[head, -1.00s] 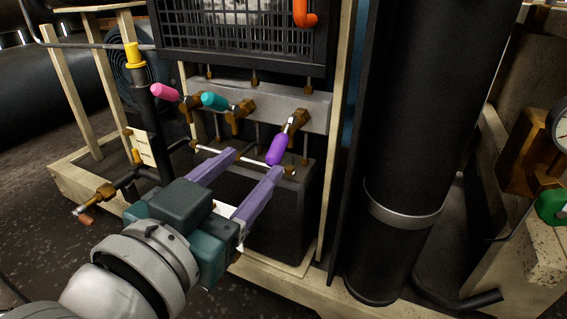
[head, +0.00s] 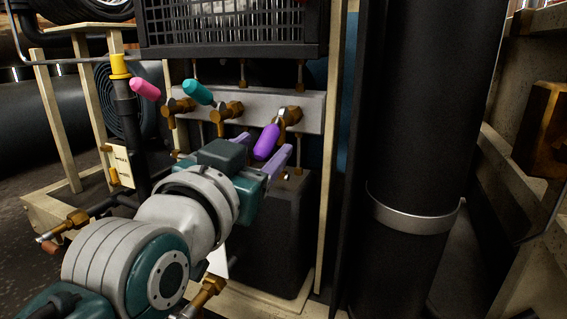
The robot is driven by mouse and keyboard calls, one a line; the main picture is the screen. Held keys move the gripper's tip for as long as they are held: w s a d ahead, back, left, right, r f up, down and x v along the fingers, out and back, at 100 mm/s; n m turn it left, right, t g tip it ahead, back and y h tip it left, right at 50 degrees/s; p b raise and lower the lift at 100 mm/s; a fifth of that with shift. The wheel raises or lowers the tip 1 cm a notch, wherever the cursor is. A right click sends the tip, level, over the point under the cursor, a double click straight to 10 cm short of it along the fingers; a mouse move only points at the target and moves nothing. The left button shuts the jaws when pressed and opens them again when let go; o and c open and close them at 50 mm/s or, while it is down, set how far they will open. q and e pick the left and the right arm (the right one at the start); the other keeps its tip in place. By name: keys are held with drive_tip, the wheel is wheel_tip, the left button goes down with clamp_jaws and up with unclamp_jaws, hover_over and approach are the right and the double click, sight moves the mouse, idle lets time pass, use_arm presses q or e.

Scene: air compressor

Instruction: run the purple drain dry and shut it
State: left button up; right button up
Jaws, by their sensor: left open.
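The purple drain handle (head: 267,142) hangs down and to the left from its brass valve (head: 289,115), the rightmost of three on a grey manifold block (head: 259,106). My left gripper (head: 262,150) is open, with its two lilac fingers pointing toward the manifold. The purple handle shows between the fingertips, near the right finger; I cannot tell whether they touch. The gripper body and wrist hide what lies below. The pink handle (head: 145,89) and the teal handle (head: 197,92) point up and left from their valves. My right gripper is not in view.
A dark box (head: 280,235) stands beneath the manifold. A black grille (head: 235,27) is above. A tall black cylinder (head: 415,130) stands to the right. A yellow-capped pipe (head: 121,67) rises on the left. Brass fittings (head: 210,290) stick out low near my arm.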

use_arm(q)
drive_tip(key=shift+w, duration=0.2)
clamp_jaws()
idle(0.4)
idle(1.0)
